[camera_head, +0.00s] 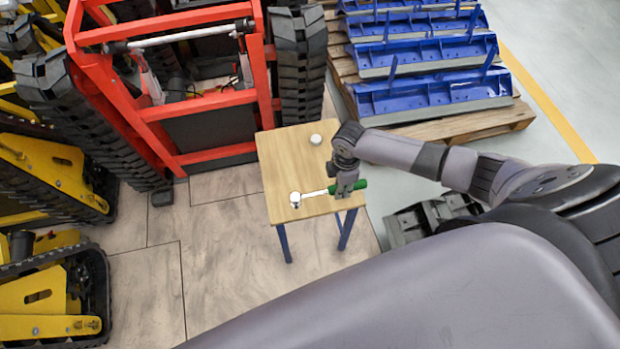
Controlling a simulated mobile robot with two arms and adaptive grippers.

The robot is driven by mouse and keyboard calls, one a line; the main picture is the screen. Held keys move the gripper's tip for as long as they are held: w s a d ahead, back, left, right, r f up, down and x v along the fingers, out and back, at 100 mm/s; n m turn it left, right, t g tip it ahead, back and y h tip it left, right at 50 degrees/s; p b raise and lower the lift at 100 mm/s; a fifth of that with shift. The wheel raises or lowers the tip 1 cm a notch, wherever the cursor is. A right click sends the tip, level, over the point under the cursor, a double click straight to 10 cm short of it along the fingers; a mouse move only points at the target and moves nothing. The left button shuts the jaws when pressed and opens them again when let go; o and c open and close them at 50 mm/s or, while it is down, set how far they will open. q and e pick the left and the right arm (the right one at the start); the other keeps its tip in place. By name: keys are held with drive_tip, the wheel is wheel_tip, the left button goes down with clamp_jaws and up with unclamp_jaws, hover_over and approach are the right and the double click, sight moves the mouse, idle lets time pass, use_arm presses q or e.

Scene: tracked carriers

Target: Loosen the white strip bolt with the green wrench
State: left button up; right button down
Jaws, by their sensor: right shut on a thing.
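The green wrench has a green handle (361,184) and a silver shaft (316,193) that ends at the left in a round, pale head (295,199). It lies low over the front part of a small wooden table; I cannot tell whether it touches the top. My right gripper (345,190) is shut on the green wrench near where handle and shaft meet, and hides part of it. I cannot make out the white strip bolt for certain. My left gripper is not in view.
A small white round object (316,139) stands at the back of the wooden table (280,165). A red frame with black tracks (205,106) stands behind it. Yellow tracked carriers (45,180) are at the left. Blue parts (430,95) lie on a pallet (470,128) at the back right.

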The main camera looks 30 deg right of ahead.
drive_tip(key=s+p, duration=0.5)
drive_tip(key=s, duration=0.6)
drive_tip(key=shift+s+p, duration=0.15)
drive_tip(key=shift+p, duration=0.25)
